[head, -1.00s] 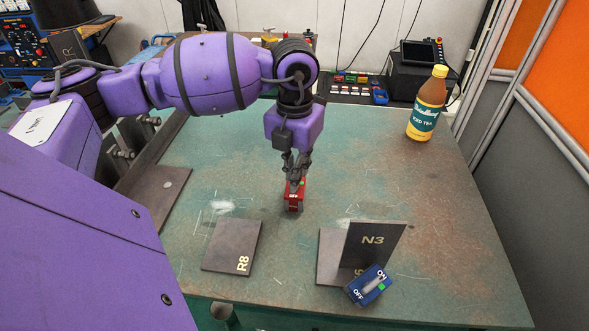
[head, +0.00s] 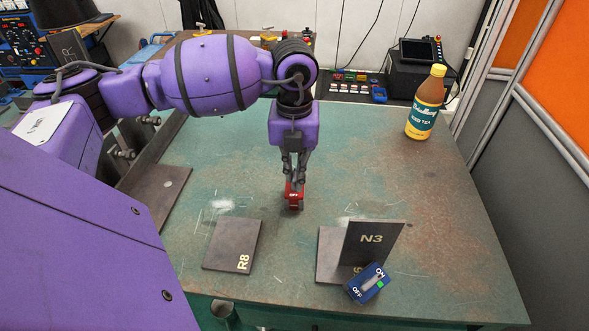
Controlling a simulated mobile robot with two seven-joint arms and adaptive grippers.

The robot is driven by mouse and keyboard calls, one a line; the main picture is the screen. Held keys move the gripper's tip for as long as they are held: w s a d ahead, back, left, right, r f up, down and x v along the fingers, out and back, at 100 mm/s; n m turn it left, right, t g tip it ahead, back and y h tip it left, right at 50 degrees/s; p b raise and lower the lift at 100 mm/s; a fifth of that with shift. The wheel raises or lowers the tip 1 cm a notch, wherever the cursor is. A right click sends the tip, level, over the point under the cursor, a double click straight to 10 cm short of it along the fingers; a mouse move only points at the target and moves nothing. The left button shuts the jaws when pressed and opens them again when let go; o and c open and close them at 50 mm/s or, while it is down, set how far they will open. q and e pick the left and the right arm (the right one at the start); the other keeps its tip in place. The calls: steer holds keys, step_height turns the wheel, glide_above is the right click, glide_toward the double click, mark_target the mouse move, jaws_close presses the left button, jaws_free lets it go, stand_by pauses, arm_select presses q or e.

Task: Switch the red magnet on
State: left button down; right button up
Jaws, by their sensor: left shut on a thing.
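The red magnet (head: 294,203) is a small red block standing on the green table, near the middle of the head view. Small white lettering shows on its top, too small to read surely. My left gripper (head: 296,182) points down from above and is shut on the top part of the red magnet. The fingers cover its switch, so I cannot tell how the switch stands. My right gripper is not in view.
A plate marked R8 (head: 232,245) lies in front to the left. An upright plate marked N3 (head: 374,240) stands on a flat plate (head: 330,262), with a blue magnet (head: 359,291) against it. An iced tea bottle (head: 424,105) stands at the back right. The table's right side is clear.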

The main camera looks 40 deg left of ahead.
mark_target(294, 175)
arm_select(q)
steer(key=c, duration=1.9)
jaws_free()
steer(key=shift+r, duration=0.1)
step_height(294, 175, up, 12)
